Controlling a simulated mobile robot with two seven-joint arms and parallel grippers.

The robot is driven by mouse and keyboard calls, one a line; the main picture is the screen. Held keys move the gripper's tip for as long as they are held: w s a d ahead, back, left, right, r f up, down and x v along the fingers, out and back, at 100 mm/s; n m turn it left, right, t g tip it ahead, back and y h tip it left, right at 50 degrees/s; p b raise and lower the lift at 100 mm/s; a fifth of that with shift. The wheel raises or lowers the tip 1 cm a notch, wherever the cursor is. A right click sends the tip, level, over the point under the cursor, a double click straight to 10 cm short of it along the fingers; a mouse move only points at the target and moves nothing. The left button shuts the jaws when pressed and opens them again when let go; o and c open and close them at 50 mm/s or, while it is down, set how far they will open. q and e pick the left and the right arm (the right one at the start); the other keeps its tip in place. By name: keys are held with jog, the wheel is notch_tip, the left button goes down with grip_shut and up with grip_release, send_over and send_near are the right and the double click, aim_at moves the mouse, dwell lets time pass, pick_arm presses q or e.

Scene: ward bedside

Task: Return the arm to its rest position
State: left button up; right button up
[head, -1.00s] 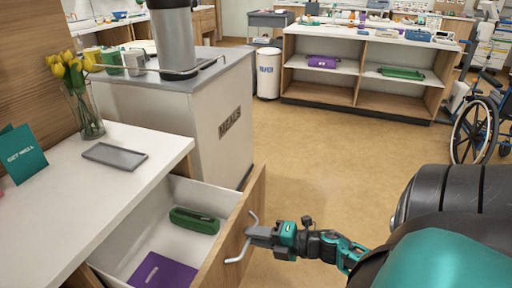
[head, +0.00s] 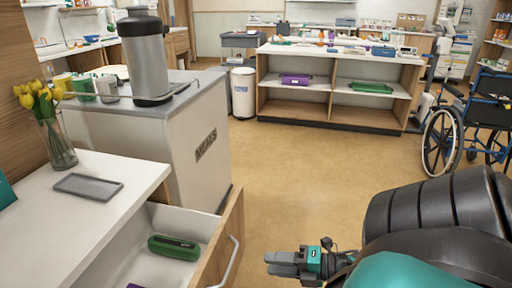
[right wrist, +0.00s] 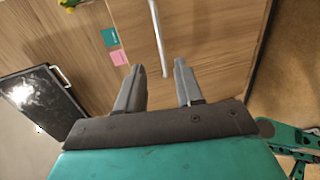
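My right gripper (head: 284,264) is at the lower middle of the head view, to the right of the open drawer (head: 218,245) and apart from its handle (head: 229,264). In the right wrist view its two fingers (right wrist: 160,85) are spread with nothing between them. The metal handle (right wrist: 158,38) shows beyond the fingertips, in front of a wooden surface. My right arm fills the lower right of the head view. My left gripper is not in view.
The drawer holds a green case (head: 174,247). A white bedside top (head: 110,205) bears a grey tray (head: 88,186) and tulips (head: 48,125). The meals cart (head: 190,150) stands behind. A wheelchair (head: 455,135) is at the right. The middle floor is clear.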

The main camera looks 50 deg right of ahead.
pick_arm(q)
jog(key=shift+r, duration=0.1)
pick_arm(e)
jog(key=shift+v, duration=1.2)
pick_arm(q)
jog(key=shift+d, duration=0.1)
